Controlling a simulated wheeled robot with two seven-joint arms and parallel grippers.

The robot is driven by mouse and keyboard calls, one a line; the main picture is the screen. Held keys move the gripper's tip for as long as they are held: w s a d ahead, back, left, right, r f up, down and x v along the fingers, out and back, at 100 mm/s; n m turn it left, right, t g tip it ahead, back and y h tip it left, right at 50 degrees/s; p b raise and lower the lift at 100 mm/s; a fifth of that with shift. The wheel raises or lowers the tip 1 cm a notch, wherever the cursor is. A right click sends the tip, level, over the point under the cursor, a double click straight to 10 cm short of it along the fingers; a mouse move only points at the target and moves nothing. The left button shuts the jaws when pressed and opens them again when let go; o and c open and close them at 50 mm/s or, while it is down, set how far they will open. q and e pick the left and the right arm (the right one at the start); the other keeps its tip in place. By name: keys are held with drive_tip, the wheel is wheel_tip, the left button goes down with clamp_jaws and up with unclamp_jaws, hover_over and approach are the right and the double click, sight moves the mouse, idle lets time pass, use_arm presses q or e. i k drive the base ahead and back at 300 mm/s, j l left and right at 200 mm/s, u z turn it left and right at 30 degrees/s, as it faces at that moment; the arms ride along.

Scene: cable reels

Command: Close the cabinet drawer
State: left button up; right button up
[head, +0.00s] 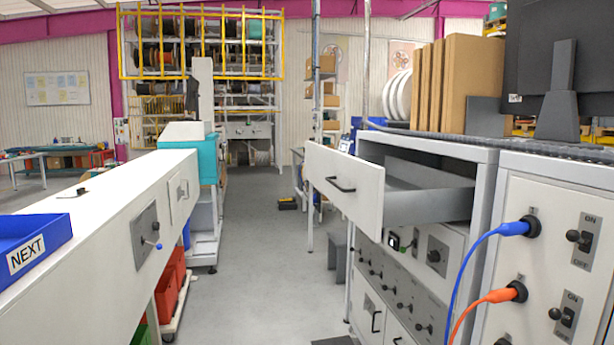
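The cabinet drawer (343,191) is pulled out from the grey-white cabinet (484,190) on the right. It has a white front panel with a black bar handle (341,186) and grey inner sides. The drawer stands well out into the aisle. I cannot see whether anything lies in it. Neither of my grippers shows in the head view.
A blue cable (474,258) and an orange cable (485,298) plug into the panel at the right. A white bench (100,215) with a blue bin marked NEXT (40,242) runs along the left. The grey aisle floor (245,270) between is mostly clear.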

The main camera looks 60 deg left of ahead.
sight(375, 193)
drive_tip(key=u, duration=1.85)
drive_tip(key=i+j, duration=0.2)
drive_tip(key=i, duration=0.25)
drive_tip(key=i+j, duration=0.2)
drive_tip(key=i, duration=0.25)
drive_tip(key=i+j+z, duration=0.1)
drive_tip(key=i, duration=0.35)
drive_tip(key=i+j, duration=0.35)
drive_tip(key=i+z, duration=0.05)
